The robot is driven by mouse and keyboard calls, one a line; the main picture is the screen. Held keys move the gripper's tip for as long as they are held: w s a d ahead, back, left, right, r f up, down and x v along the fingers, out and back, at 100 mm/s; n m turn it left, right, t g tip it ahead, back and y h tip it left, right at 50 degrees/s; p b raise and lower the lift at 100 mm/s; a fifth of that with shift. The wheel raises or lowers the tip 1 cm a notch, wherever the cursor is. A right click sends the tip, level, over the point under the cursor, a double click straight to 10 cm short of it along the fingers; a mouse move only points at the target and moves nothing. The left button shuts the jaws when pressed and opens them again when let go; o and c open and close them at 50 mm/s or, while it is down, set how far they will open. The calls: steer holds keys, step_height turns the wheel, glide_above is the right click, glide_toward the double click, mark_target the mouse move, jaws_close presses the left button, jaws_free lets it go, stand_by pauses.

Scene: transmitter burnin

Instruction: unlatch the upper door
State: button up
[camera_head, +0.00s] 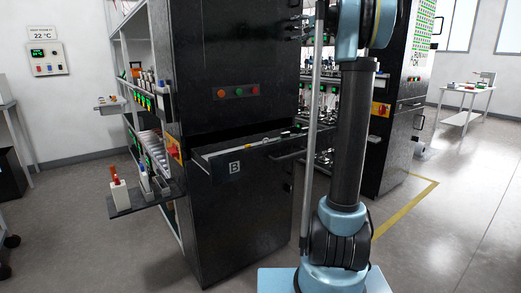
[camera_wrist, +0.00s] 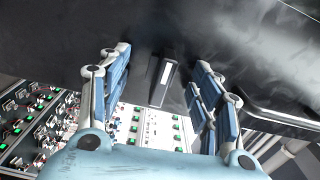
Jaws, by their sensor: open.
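The upper door (camera_head: 235,50) is the dark panel of the black cabinet in the head view, above the button strip; it looks closed. In the wrist view a dark panel (camera_wrist: 220,40) fills the top, probably this door. A small dark block with a pale strip (camera_wrist: 166,78), which looks like the latch handle, stands out at its lower edge. My gripper (camera_wrist: 160,82) is open, with one blue-padded finger on each side of this block. Gaps show between the block and both fingers.
A drawer (camera_head: 245,147) marked B sticks out below the door. A side shelf (camera_head: 148,193) with small devices juts out at left. A second black cabinet (camera_head: 400,120) stands behind my arm. Racks of lit modules (camera_wrist: 35,120) show low in the wrist view. Open floor lies at right.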

steer(key=shift+s+d, duration=0.1)
steer(key=shift+v, duration=2.85)
steer(key=s+a+f+n+g+h, duration=0.2)
steer(key=s+a+f+n+g, duration=0.3)
steer(key=s+f, duration=0.95)
steer(key=s+a+f+n+g+h, duration=0.1)
steer(key=s+a+f+n+g, duration=0.15)
steer(key=s+a+f, duration=0.75)
steer(key=s+d+f+n+g+h, duration=0.1)
steer(key=s+d+f, duration=0.3)
steer(key=s+f, duration=0.5)
steer(key=s+d+f+n+g+h, duration=0.1)
steer(key=s+d+f+h, duration=0.3)
steer(key=s+f, duration=0.6)
steer(key=s+d+f+n+g+h, duration=0.1)
steer(key=s+d+f+g+h, duration=0.1)
steer(key=s+f, duration=0.8)
step_height(320, 180, down, 7)
steer(key=d+g, duration=0.1)
steer(key=d, duration=0.1)
steer(key=shift+s+d+h, duration=0.2)
steer(key=shift+d+h, duration=0.1)
steer(key=shift+d, duration=0.1)
